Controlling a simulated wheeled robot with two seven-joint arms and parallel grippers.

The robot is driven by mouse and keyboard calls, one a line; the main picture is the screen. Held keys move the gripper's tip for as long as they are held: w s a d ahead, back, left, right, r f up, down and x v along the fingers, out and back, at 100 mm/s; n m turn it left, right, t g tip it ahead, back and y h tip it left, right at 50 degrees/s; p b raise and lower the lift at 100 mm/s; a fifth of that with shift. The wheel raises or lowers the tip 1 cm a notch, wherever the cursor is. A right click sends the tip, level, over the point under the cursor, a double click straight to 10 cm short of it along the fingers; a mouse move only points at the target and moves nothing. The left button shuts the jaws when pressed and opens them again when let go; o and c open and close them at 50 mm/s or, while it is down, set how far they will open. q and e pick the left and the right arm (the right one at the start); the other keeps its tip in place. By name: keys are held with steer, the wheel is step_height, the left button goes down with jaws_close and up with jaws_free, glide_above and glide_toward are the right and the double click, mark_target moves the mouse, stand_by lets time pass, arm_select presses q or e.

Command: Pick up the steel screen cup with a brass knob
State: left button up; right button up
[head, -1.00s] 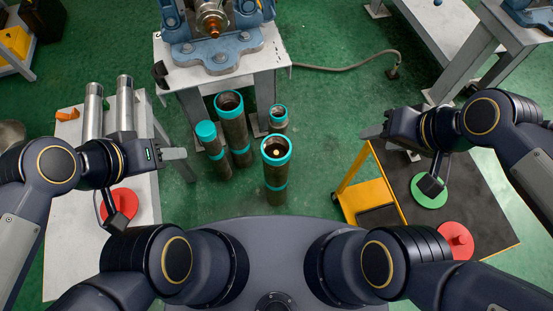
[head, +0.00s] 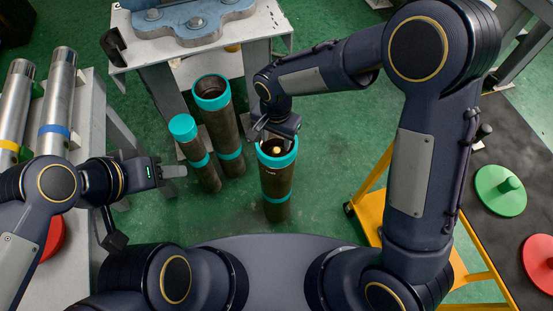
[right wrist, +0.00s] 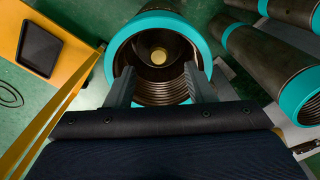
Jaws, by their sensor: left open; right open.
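A dark pipe (head: 277,185) with a teal rim stands upright on the floor in front of me. A brass knob (head: 277,150) shows inside its mouth; the knob also shows in the right wrist view (right wrist: 158,56). The steel cup around the knob is dark and hard to make out inside the threaded bore. My right gripper (head: 266,139) is at the pipe's mouth. In the right wrist view its two fingers (right wrist: 161,80) are apart, on either side of the near part of the mouth, with nothing between them. My left gripper (head: 175,171) is open and empty at the left.
Two more teal-rimmed pipes (head: 221,125) (head: 198,160) stand close to the left. Steel cylinders (head: 58,95) lie on the left bench. A yellow frame (head: 372,190) and a dark table with a green disc (head: 500,190) and red disc (head: 540,262) are at the right.

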mark_target(277, 150)
step_height(277, 150, down, 6)
steer(key=shift+d+f+b, duration=0.1)
steer(key=shift+f+b, duration=0.15)
steer(key=shift+b, duration=0.7)
steer(key=shift+c, duration=0.2)
jaws_close()
steer(key=shift+r, duration=0.1)
